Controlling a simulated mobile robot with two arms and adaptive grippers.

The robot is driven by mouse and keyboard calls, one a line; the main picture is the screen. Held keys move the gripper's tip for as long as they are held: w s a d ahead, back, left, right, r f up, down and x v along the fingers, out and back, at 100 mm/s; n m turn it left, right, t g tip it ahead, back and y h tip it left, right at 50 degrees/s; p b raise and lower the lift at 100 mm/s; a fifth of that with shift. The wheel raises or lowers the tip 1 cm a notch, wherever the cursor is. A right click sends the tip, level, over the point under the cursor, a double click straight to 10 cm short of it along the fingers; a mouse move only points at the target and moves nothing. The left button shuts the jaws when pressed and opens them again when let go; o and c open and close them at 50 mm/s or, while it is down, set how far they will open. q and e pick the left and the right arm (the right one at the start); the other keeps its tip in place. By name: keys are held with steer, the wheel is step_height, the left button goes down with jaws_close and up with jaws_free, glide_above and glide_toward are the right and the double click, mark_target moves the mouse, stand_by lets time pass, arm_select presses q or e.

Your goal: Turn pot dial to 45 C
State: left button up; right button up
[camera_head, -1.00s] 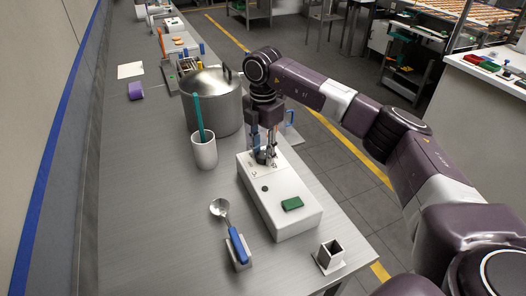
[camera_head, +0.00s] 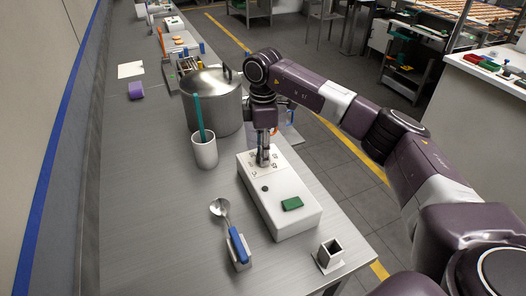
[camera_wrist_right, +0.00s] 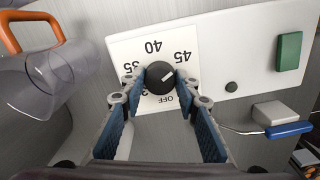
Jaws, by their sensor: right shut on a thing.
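The black pot dial (camera_wrist_right: 159,77) sits on a white label plate (camera_wrist_right: 120,50) with 35, 40, 45 and OFF marks on the control box (camera_head: 290,225). Its white pointer line slants up and right, toward the 45 mark (camera_wrist_right: 183,57). My right gripper (camera_wrist_right: 160,84) points down at the dial and is shut on it, one finger on each side. In the head view my right gripper (camera_head: 263,160) stands over the far end of the box and hides the dial. The steel pot (camera_head: 212,108) stands behind the box. My left gripper is not in view.
A green button (camera_head: 291,204) and a small black knob (camera_head: 265,188) are on the box. A cup with a teal stick (camera_head: 204,152), a blue-handled ladle (camera_head: 238,245) and a square holder (camera_head: 330,255) stand nearby. The counter's left side is mostly clear.

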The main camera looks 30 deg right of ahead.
steer(key=shift+w+r, duration=0.1)
stand_by(0.3)
steer(key=o, duration=1.2)
steer(key=shift+c, duration=0.2)
step_height(320, 180, up, 12)
